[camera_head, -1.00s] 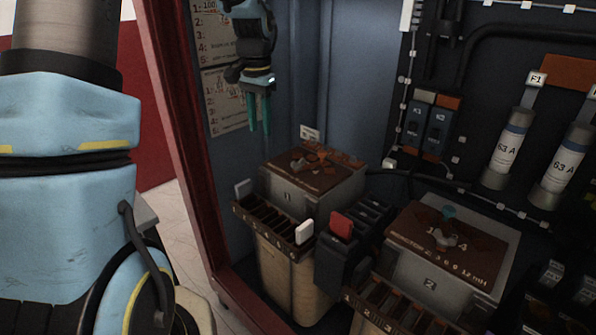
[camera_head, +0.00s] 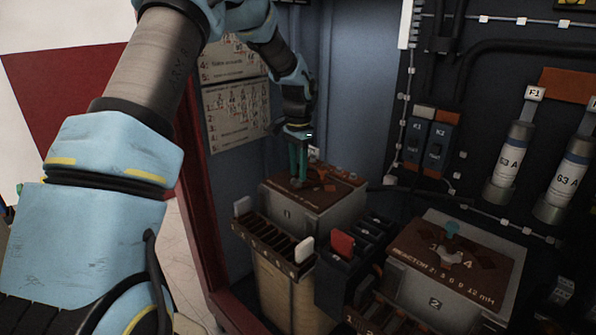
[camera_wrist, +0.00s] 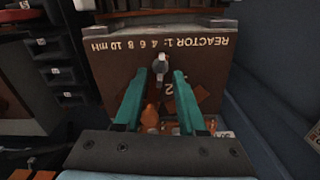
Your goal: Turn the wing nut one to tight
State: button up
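My gripper (camera_head: 298,183) hangs over the brown top of reactor 1 (camera_head: 288,196), fingers pointing down. In the wrist view its two teal fingers (camera_wrist: 161,74) are apart, and nothing is clasped between them. An upright orange part (camera_wrist: 151,116), which looks like the wing nut, shows between the fingers, farther back than their tips in the picture. A small grey knob (camera_wrist: 161,68) shows at the fingertips, nearer the lettered edge. I cannot tell whether the fingers touch either part. In the head view the fingers partly hide the orange part.
The blue cabinet wall is close behind reactor 1.

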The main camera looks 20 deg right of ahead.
jog(key=shift+f, duration=0.8)
jog(key=shift+c, duration=0.2)
grip_shut()
